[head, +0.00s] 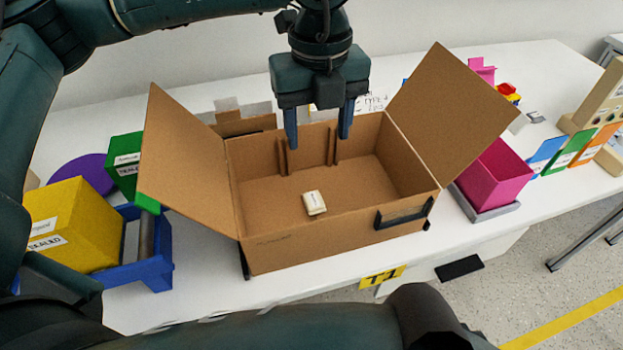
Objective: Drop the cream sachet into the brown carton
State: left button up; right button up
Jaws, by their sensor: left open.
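The brown carton (330,246) stands on the white table with two flaps spread wide to the left and right. The small cream sachet (314,203) lies on the floor of the carton, towards the front middle. My left gripper (318,138) hangs above the back part of the carton, pointing down. Its two fingers are apart with nothing between them, and it does not touch the sachet. My right gripper is not in the picture.
A yellow box (72,222) sits by a blue holder (150,262) on the left, with a green box (124,158) behind. A magenta bin (494,177) stands close on the right, with coloured cards beyond. Bare white table (220,297) shows in front.

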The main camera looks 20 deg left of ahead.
pick_arm(q)
notch_tip(320, 180, up, 8)
jog(key=shift+f, duration=0.15)
dwell(0.5)
